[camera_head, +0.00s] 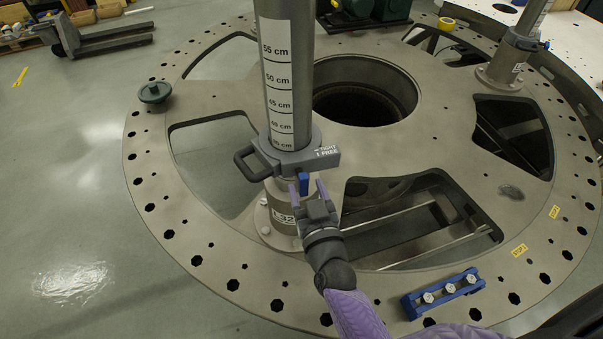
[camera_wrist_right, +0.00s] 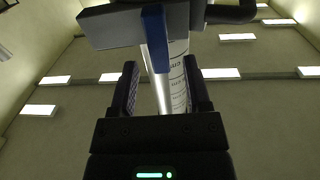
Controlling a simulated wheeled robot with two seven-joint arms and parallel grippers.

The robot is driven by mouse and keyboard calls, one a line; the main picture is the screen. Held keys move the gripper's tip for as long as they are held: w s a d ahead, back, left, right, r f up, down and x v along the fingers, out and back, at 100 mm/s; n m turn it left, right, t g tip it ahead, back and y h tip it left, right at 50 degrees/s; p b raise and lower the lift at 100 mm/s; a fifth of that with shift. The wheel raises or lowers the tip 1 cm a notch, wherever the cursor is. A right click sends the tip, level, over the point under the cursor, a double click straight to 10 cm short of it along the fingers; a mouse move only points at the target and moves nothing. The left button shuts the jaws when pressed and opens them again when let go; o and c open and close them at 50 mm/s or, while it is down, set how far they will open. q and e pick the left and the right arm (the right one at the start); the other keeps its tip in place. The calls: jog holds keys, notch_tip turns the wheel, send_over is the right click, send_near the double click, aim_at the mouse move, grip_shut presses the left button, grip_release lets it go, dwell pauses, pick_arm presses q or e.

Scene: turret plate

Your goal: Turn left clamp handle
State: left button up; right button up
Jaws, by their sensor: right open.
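The left clamp (camera_head: 287,157) is a dark grey collar around the tall column with the cm scale. It carries a "TIGHT / FREE" label and a black loop grip at its left. Its blue handle (camera_head: 304,182) hangs down from the collar's front. In the right wrist view the blue handle (camera_wrist_right: 155,40) hangs from the grey clamp body (camera_wrist_right: 113,26). My right gripper (camera_head: 307,190) is open just below the clamp, its fingers on either side of the handle's lower end in the picture. I cannot tell whether they touch it. My left gripper is not in view.
The column (camera_head: 288,60) stands on a round turret plate (camera_head: 200,225) with large cutouts and rim holes. A second column (camera_head: 515,50) stands at the back right. A blue bolt rack (camera_head: 444,293) lies near the front edge, and a green knob (camera_head: 154,93) sits at the left rim.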

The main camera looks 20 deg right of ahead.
aim_at(305, 184)
jog(key=shift+w, duration=1.5)
grip_shut()
